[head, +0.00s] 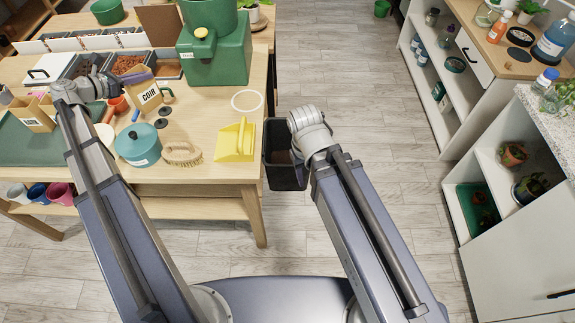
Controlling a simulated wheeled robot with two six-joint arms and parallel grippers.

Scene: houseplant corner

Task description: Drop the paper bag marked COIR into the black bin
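The paper bag marked COIR (149,97) is tan with a dark-lettered label and shows at the upper left, over the wooden table. My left gripper (118,84) is just left of the bag, close to its top. I cannot tell whether its fingers touch the bag or are closed. The black bin (285,177) stands on the floor right of the table. My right wrist covers part of its right side and rim. My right gripper (304,119) is seen from above by the bin, with its fingertips hidden.
On the table (215,185) are a teal lidded pot (138,146), a brush (182,154), a yellow scoop (236,141) and a green dispenser (214,55). Another labelled bag (33,115) stands at the left. Shelves (455,80) line the right; the floor between is clear.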

